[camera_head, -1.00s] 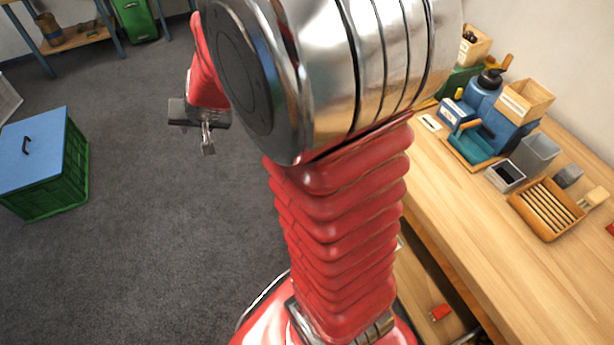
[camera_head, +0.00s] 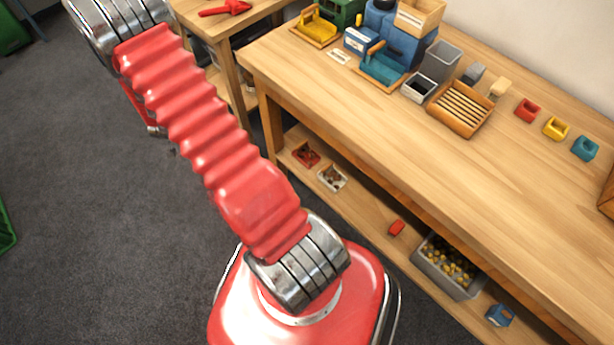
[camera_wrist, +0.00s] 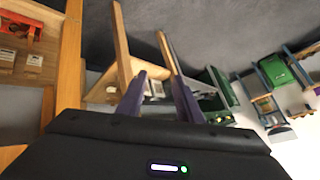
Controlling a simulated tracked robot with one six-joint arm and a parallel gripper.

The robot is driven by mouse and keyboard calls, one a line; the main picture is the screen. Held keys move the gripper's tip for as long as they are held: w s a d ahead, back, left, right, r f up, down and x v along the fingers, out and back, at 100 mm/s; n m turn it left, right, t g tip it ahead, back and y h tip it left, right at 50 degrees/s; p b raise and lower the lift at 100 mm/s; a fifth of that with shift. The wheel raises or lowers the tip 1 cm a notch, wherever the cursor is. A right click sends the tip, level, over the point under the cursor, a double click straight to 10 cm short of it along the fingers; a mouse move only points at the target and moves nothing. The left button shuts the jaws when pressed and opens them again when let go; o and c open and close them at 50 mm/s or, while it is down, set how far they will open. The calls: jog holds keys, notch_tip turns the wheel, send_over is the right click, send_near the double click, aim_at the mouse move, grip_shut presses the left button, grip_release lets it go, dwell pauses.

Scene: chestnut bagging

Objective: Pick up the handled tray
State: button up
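Two trays with handles stand at the back of the long wooden bench in the head view. I cannot tell which one the task names. My gripper's fingers (camera_wrist: 160,88) show in the wrist view, apart, with nothing visible held between them. Neither tray is clearly seen in the wrist view.
Beside the teal tray stand a dark-filled box (camera_head: 419,88), a grey bin (camera_head: 441,62) and a slatted wooden tray (camera_head: 461,107). Red, yellow and teal blocks (camera_head: 556,128) lie right. The bench's front middle is clear. A lower shelf holds a grey bin (camera_head: 440,277).

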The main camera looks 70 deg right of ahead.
jog(key=s+d+f+m+g+h, duration=0.25)
jog(key=s+d+f, duration=0.25)
jog(key=s+f, duration=0.35)
jog(key=s+d+f+m+g+h, duration=0.1)
jog(key=s+d+f+m+g, duration=0.15)
jog(key=s+d+f, duration=0.45)
jog(key=s+a+f+g, duration=0.1)
jog(key=s+f+g, duration=0.1)
jog(key=s+f, duration=0.2)
jog(key=s+a+f+m+g+h, duration=0.1)
jog(key=s+f, duration=0.3)
jog(key=s, duration=0.7)
jog(key=s+a+f+g+h, duration=0.1)
jog(key=s+f+g, duration=0.1)
jog(key=s+f, duration=0.2)
jog(key=s, duration=0.3)
jog(key=shift+s+a+f+g, duration=0.15)
jog(key=shift+s+f+g, duration=0.15)
jog(key=shift+s, duration=0.1)
jog(key=shift+h, duration=0.25)
jog(key=shift+x, duration=4.3)
